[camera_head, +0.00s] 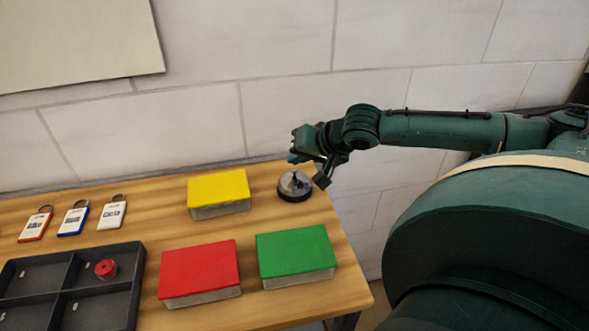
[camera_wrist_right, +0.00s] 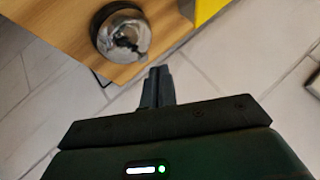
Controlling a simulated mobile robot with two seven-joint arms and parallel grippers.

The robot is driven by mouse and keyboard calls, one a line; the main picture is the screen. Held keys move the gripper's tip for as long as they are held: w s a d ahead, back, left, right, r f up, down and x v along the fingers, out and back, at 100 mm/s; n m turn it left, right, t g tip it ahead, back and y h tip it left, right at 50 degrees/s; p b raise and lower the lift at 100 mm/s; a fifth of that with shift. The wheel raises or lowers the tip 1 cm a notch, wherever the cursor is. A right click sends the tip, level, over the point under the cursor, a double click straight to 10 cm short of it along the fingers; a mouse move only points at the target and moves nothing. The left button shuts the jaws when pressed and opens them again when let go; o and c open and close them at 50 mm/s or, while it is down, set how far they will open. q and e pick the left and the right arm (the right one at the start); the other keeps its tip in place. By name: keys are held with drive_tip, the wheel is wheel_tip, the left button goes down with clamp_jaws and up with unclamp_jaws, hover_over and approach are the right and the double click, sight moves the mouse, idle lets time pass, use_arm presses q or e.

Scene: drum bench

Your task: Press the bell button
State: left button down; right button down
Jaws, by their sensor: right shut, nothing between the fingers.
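The bell (camera_head: 294,186) is a silver dome on a dark round base near the table's far right corner. A dark button shows on its top. In the right wrist view the bell (camera_wrist_right: 122,32) stands upper left of the fingertips, near the table edge. My right gripper (camera_head: 318,172) is shut and empty, close above and to the right of the bell in the head view. In the right wrist view its fingers (camera_wrist_right: 158,80) are together and apart from the bell in the picture. My left gripper is not in view.
A yellow block (camera_head: 218,192) stands left of the bell. A red block (camera_head: 199,272) and a green block (camera_head: 296,255) stand in front. A dark divided tray (camera_head: 100,312) holds a red round piece (camera_head: 106,268). Several key tags (camera_head: 73,220) lie at the left. A wall is behind the table.

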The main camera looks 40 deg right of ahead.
drive_tip(key=shift+f, duration=0.3)
drive_tip(key=shift+f+b, duration=0.45)
drive_tip(key=shift+b, duration=0.05)
idle(0.4)
drive_tip(key=shift+r+p, duration=0.9)
drive_tip(key=shift+p, duration=0.2)
drive_tip(key=shift+r+p, duration=2.2)
drive_tip(key=shift+r, duration=0.8)
